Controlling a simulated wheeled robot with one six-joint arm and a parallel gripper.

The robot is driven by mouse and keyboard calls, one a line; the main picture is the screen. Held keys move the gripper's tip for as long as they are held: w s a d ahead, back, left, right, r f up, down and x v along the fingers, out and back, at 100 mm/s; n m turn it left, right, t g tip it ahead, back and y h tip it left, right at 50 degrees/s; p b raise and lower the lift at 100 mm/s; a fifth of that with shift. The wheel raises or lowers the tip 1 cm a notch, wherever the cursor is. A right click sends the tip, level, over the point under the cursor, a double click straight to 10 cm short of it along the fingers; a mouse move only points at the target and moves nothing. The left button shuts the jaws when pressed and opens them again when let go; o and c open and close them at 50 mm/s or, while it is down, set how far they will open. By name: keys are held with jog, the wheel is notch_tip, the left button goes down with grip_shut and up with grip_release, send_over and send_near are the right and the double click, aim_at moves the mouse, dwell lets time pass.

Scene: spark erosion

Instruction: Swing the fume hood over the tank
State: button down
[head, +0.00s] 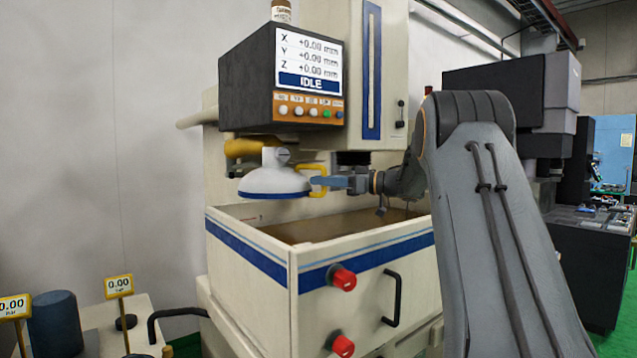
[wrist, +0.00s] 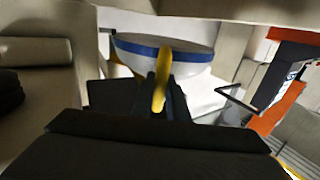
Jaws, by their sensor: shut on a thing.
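The fume hood (head: 274,180) is a white dome with a blue band near its rim. In the head view it hangs above the left part of the open tank (head: 247,243), below the display box. A yellow handle (head: 318,170) stands out from its right side. My gripper (head: 322,182) reaches in from the right and is shut on this handle. In the wrist view the yellow handle (wrist: 161,80) stands between the dark fingers (wrist: 161,92), with the hood's blue and white rim (wrist: 140,50) behind it. The fingertips are partly hidden by the handle.
The display box (head: 300,75) reading IDLE is above the hood. The machine head (head: 353,158) hangs over the tank's middle. Red knobs (head: 343,279) and a black handle (head: 391,298) stand out from the tank's front. A side table holds gauges (head: 118,287).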

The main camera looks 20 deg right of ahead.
jog(key=shift+s+d+f, duration=0.15)
jog(key=shift+f, duration=0.05)
jog(key=c, duration=2.1)
grip_release()
jog(key=o, duration=0.3)
jog(key=shift+s+d, duration=0.15)
jog(key=shift+s, duration=0.05)
jog(key=shift+o, duration=0.3)
jog(key=shift+w+a, duration=0.1)
jog(key=shift+a, duration=0.2)
jog(key=b+v, duration=0.3)
jog(key=v, duration=0.4)
jog(key=shift+s+d+b, duration=0.25)
jog(key=shift+d+b, duration=0.05)
jog(key=shift+b, duration=0.05)
jog(key=shift+r, duration=0.1)
